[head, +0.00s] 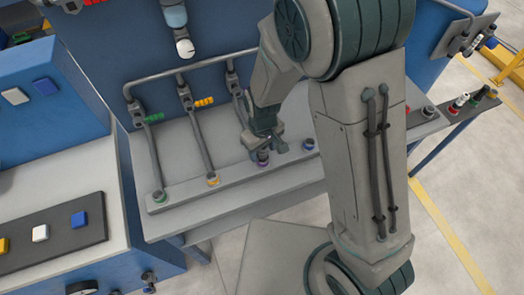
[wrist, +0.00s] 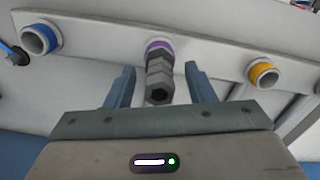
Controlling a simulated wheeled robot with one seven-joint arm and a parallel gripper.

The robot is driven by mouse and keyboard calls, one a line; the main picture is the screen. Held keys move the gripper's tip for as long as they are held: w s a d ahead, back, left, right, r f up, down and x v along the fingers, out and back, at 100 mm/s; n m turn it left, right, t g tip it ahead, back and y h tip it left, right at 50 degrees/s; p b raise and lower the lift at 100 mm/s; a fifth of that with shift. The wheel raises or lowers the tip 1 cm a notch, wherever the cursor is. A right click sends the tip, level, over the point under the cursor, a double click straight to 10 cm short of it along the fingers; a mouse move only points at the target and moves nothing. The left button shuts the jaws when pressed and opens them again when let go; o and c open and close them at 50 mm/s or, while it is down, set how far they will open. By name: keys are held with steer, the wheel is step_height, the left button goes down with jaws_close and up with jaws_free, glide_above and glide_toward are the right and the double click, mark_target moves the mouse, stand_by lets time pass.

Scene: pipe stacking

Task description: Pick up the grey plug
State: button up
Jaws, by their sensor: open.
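A dark grey hexagonal plug (wrist: 159,80) stands in the purple-ringed socket (wrist: 158,44) in the middle of the wrist view. My gripper (wrist: 160,72) is open, with one finger on each side of the plug and a visible gap to each. In the head view my gripper (head: 266,143) is right over the purple-ringed socket (head: 262,159) on the bench rail. The plug is mostly hidden there by the fingers.
The grey rail (head: 235,184) also bears an orange-ringed pipe end (head: 213,181), a green one (head: 160,197) and a blue one (head: 308,145). Bent pipes rise behind it. Several coloured plugs (head: 460,101) stand on a dark shelf at right. A blue-sided bench is at left.

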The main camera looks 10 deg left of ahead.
steer(key=shift+f, duration=0.2)
jaws_close()
steer(key=shift+r, duration=0.1)
steer(key=shift+r, duration=0.8)
step_height(320, 180, up, 2)
steer(key=shift+r+b, duration=0.2)
steer(key=shift+b, duration=0.25)
steer(key=w+d+r+b, duration=0.1)
steer(key=w+d+r, duration=0.1)
steer(key=d, duration=0.3)
steer(key=w+d+r+b, duration=0.1)
steer(key=w+d+r, duration=0.2)
steer(key=d+r, duration=0.2)
steer(key=shift+d, duration=0.3)
